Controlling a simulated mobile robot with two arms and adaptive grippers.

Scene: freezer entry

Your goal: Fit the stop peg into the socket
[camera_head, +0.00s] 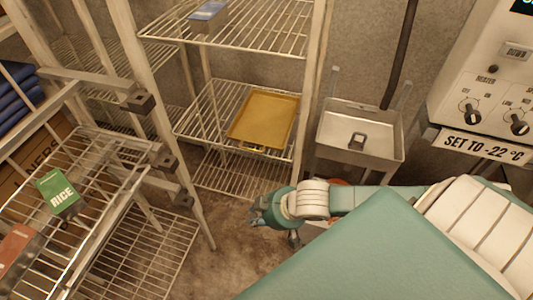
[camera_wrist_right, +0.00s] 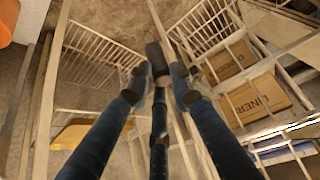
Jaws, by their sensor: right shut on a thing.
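My right gripper (camera_head: 262,215) is low in the head view, beside the lower part of the wire shelving and above the floor. In the right wrist view its dark blue fingers (camera_wrist_right: 158,74) close around a dark, short cylinder, which looks like the stop peg (camera_wrist_right: 155,54). The peg's far end is clear of the fingers; its near end is partly hidden by them. In the head view I cannot make out the peg. Dark blocks with holes (camera_head: 139,102) sit on the ends of grey rails at the left; I cannot tell which is the socket. My left gripper is out of view.
A wire rack (camera_head: 100,160) at the left holds a green rice box (camera_head: 58,194). A yellow tray (camera_head: 264,120) lies on the middle wire shelf. A metal sink (camera_head: 358,132) and a control panel (camera_head: 485,90) are at the right. Open floor (camera_head: 235,200) lies between racks.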

